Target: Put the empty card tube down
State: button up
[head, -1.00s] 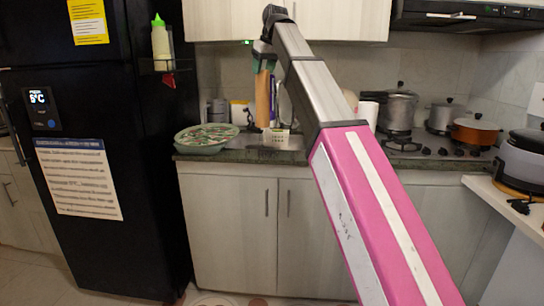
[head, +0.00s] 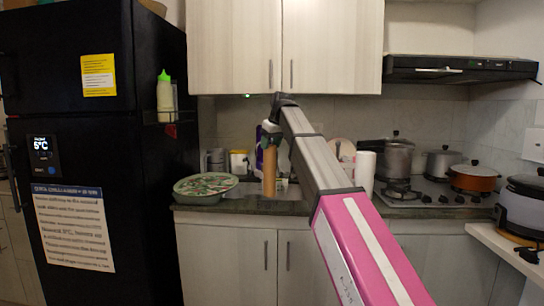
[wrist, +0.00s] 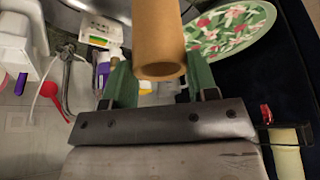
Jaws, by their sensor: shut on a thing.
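The card tube (head: 269,172) is a plain brown cylinder. In the head view it hangs upright below my gripper (head: 271,138), in front of the back of the counter by the sink area. In the wrist view the tube (wrist: 158,42) stands between the two green fingers of my gripper (wrist: 160,82), its round open end towards the camera. The gripper is shut on the tube. I cannot tell whether the tube's lower end touches anything.
A paper roll (head: 365,174) and pots (head: 396,158) stand right. A black fridge (head: 90,130) is at left. A sauce bottle (head: 164,97) sits on its side shelf.

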jog(key=shift+w+d+f, duration=0.15)
jog(key=shift+f, duration=1)
jog(key=shift+w+d+f, duration=0.1)
jog(key=shift+w+f, duration=0.05)
jog(key=shift+f, duration=1.05)
jog(key=o, duration=1.3)
jog(key=v, duration=1.2)
jog(key=shift+a, duration=0.15)
